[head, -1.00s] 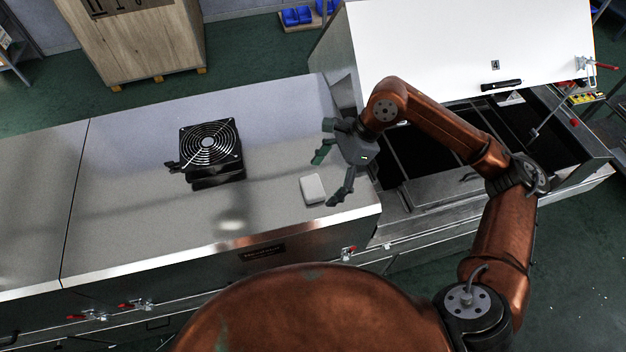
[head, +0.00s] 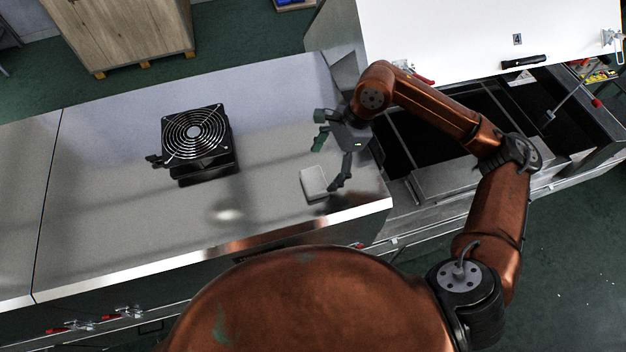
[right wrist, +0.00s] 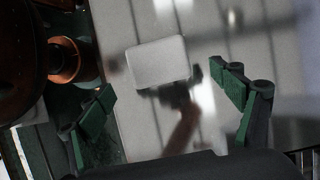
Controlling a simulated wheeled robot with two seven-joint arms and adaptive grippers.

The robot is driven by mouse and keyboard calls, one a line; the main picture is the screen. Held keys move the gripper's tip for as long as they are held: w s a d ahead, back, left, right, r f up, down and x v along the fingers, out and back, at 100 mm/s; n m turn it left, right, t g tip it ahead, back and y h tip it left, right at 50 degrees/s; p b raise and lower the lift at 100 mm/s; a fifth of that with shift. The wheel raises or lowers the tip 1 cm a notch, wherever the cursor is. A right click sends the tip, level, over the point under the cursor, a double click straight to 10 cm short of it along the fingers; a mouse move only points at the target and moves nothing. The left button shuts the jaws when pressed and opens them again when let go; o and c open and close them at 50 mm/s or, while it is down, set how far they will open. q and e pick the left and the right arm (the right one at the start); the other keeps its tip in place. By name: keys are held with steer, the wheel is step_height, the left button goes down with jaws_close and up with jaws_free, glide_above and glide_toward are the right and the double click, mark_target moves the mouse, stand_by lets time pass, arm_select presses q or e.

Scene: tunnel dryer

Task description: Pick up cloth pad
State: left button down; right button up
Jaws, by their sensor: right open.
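The cloth pad (head: 313,182) is a small white rounded rectangle lying flat on the metal top, near its front right corner. In the right wrist view the cloth pad (right wrist: 158,62) lies ahead of the fingers, at the middle of the gap between them. My right gripper (head: 328,163) is open and empty, above the metal top just beside the pad; one finger overlaps the pad's right edge in the head view. Its green-padded fingers (right wrist: 165,112) are spread wide in the right wrist view. I cannot tell the exact height above the pad. My left gripper is not in view.
A black fan (head: 197,143) with a round guard stands on the metal top (head: 95,200) left of the pad. Right of the top is an open dark bay under a raised white lid (head: 450,35). A wooden crate (head: 118,35) stands behind. The surface between fan and pad is clear.

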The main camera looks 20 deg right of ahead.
mark_target(316, 179)
steer(key=p+x, duration=0.2)
steer(key=x, duration=0.3)
steer(key=shift+s+a+p, duration=0.1)
steer(key=shift+p, duration=0.3)
steer(key=shift+a+f, duration=0.1)
steer(key=shift+f, duration=0.15)
steer(key=shift+c, duration=0.4)
steer(key=c, duration=1.2)
steer(key=shift+r+b, duration=0.55)
steer(key=s+d+r+b, duration=0.6)
steer(key=s+d+r, duration=0.3)
steer(key=r, duration=0.3)
steer(key=shift+s+d+b, duration=0.35)
steer(key=shift+s+b, duration=0.05)
steer(key=shift+s, duration=0.25)
